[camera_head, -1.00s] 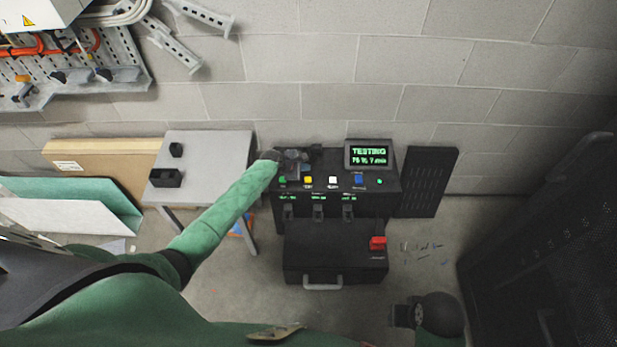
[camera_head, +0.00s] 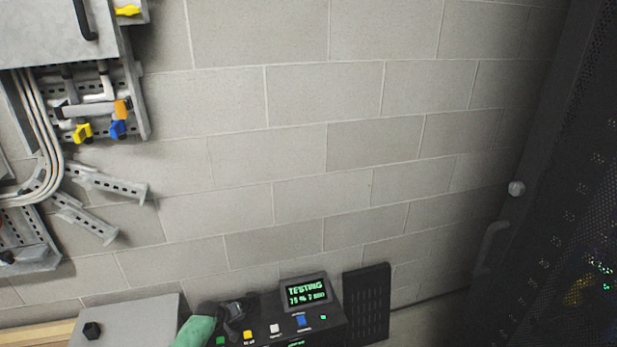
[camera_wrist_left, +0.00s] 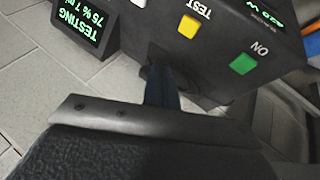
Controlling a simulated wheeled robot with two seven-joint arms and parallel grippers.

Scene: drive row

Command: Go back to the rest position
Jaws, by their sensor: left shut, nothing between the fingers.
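My left gripper (camera_head: 238,306) is low in the head view, at the left end of a black test console (camera_head: 335,327). Its green arm (camera_head: 196,334) comes in from the bottom edge. In the left wrist view its dark fingers (camera_wrist_left: 162,88) are together with nothing between them. They are close to the console's front panel, near the yellow TEST button (camera_wrist_left: 188,27) and the green ON button (camera_wrist_left: 243,64). I cannot tell whether they touch it. The console's screen (camera_head: 306,291) reads TESTING in green. My right gripper is out of view.
Pipes and brackets (camera_head: 105,190) hang on the wall at left. A dark perforated cabinet (camera_head: 560,210) fills the right side. The block wall (camera_head: 320,140) between is bare.

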